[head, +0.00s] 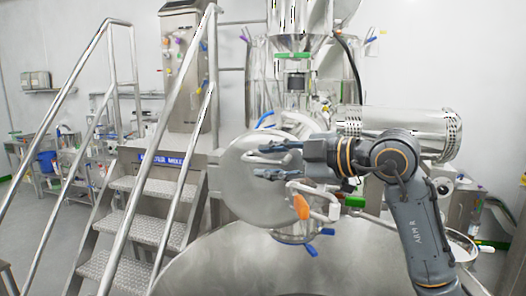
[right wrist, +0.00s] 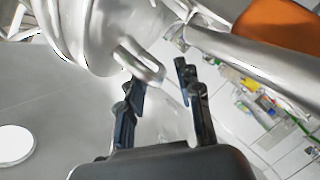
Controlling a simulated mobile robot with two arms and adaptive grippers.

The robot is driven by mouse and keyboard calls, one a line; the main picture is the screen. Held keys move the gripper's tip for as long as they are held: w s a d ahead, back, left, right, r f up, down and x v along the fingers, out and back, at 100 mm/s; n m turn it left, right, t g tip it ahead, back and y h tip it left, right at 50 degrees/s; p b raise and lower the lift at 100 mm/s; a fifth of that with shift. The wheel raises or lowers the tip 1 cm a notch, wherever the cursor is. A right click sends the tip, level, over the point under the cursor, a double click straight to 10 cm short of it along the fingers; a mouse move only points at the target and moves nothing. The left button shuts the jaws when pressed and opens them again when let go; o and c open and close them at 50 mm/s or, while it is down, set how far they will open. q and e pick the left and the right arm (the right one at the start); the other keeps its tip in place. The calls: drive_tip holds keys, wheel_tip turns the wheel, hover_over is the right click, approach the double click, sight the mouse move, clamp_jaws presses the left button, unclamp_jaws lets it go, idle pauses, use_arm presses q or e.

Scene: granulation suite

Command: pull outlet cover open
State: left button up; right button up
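The outlet cover looks to be the round metal disc (head: 245,196) at the middle of the head view, on the front of the big steel machine. A short polished metal handle (right wrist: 142,62) shows at the fingertips in the right wrist view. My right gripper (head: 262,160) is in front of the disc, its two dark fingers spread apart and pointing left. The gripper also shows in the right wrist view (right wrist: 160,82), with the handle's end between or just beyond the fingertips; I cannot tell whether they touch. My left gripper is not in view.
An orange-gripped lever (head: 302,206) hangs just below my right gripper. A large steel bowl (head: 300,265) fills the lower front. Metal steps with handrails (head: 150,210) stand at left. A horizontal steel cylinder (head: 410,125) is behind my right arm.

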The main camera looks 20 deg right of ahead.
drive_tip(key=shift+x, duration=0.95)
clamp_jaws()
drive_tip(key=shift+f, duration=0.1)
